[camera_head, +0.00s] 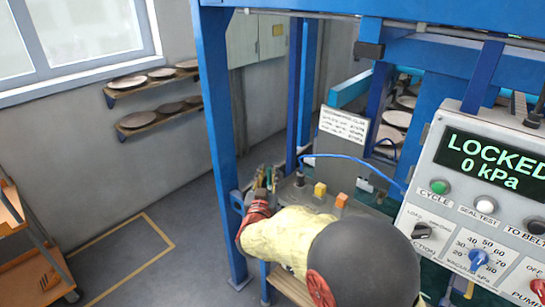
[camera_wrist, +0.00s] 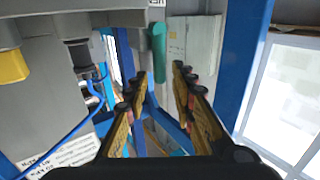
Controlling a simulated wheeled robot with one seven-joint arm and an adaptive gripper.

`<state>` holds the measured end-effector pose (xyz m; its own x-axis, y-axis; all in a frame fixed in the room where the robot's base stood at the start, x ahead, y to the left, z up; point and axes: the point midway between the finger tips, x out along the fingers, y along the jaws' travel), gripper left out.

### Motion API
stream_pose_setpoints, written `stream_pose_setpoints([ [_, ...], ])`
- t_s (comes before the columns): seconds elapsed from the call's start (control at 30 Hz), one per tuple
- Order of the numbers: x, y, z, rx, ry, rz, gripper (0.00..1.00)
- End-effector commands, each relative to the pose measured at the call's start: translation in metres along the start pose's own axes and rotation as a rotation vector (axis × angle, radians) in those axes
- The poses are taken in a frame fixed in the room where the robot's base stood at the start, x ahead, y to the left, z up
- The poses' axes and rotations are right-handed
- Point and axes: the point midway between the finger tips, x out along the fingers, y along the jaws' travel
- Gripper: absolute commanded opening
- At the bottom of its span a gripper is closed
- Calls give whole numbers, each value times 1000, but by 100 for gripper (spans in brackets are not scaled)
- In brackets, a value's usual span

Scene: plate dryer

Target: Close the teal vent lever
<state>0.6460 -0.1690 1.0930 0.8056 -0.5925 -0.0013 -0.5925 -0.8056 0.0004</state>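The teal vent lever (camera_wrist: 158,44) shows in the wrist view as a teal rounded bar, upright, near the top middle. My gripper (camera_wrist: 160,76) is open, with its two yellow and black fingers on either side of the picture's middle. The lever's lower end lies between and just beyond the fingertips in the picture; I cannot tell whether they touch. In the head view my gripper (camera_head: 264,178) is at the left end of a grey machine top, next to the blue post. I cannot make out the lever there; my arm and gripper cover that area.
A blue post (camera_head: 222,140) stands close to my gripper. Grey machine top (camera_head: 300,192) carries yellow and orange blocks and a blue hose (camera_head: 350,160). The control panel (camera_head: 480,200) at right reads LOCKED, 0 kPa.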

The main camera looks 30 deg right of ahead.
Motion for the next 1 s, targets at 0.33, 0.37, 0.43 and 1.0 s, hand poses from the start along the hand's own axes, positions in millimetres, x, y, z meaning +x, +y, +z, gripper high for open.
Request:
stream_pose_setpoints([
  [0.33, 46, 1, 2, 1, 1, 1, 25],
  [0.37, 50, 1, 2, 0, 1, 1, 25],
  [0.43, 60, 1, 2, 0, 0, 0, 25],
  [1.0, 76, 0, 0, 1, 0, -1, 21],
])
